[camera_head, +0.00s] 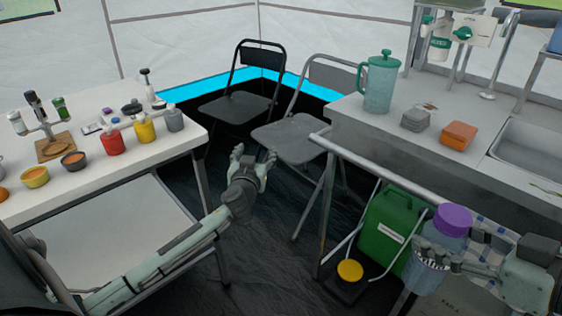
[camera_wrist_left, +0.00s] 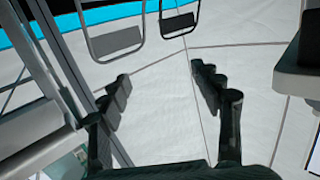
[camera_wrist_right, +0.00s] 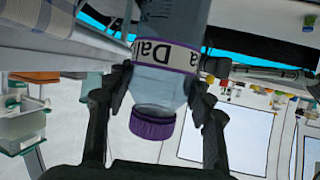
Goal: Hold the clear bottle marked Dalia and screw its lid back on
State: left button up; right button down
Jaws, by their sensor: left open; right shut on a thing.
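The clear bottle (camera_head: 432,243) marked Dalia is upright at the lower right of the head view, with a purple lid (camera_head: 453,217) at its top. My right gripper (camera_head: 437,262) is shut on the bottle around its label. In the right wrist view the bottle (camera_wrist_right: 172,18) appears upside down, with part of "Dalia" on its white band and the purple lid (camera_wrist_right: 152,124) at its mouth. I cannot tell how tight the lid is. My left gripper (camera_head: 254,155) is open and empty over the floor, far left of the bottle; its spread fingers also show in the left wrist view (camera_wrist_left: 160,75).
A white table (camera_head: 150,155) with sauce bottles and bowls stands at left. A grey counter (camera_head: 385,148) with a teal pitcher (camera_head: 380,82) is at right, with a rail (camera_head: 375,172) along its front. Two folding chairs stand behind. A green canister (camera_head: 385,222) is below the rail.

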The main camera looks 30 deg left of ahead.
pick_arm(q)
jog(key=s+d+f+m+g+h, duration=0.1)
jog(key=s+d+f+g, duration=0.15)
jog(key=s+f, duration=0.6)
jog(key=s+d+f+m+g+h, duration=0.15)
jog(key=s+f+g, duration=0.3)
jog(key=f, duration=0.75)
jog(key=s+d+f+m+g+h, duration=0.2)
jog(key=s+d+f, duration=0.4)
jog(key=s+d, duration=0.1)
jog(key=s+d+f+m+g+h, duration=0.2)
jog(key=s+d+f, duration=0.5)
jog(key=s, duration=0.3)
jog(key=shift+s+f+g, duration=0.15)
jog(key=shift+f+g, duration=0.15)
jog(key=shift+g, duration=0.1)
pick_arm(e)
jog(key=d+r+m+t+h, duration=0.2)
jog(key=d+m+t, duration=0.1)
jog(key=d, duration=0.5)
jog(key=d+r+m+t+h, duration=0.2)
jog(key=d+m+h, duration=0.1)
jog(key=d, duration=0.5)
jog(key=shift+d+r+m+t+h, duration=0.2)
jog(key=shift+m+t+h, duration=0.1)
jog(key=shift+m+t, duration=0.1)
pick_arm(q)
jog(key=shift+c, duration=0.5)
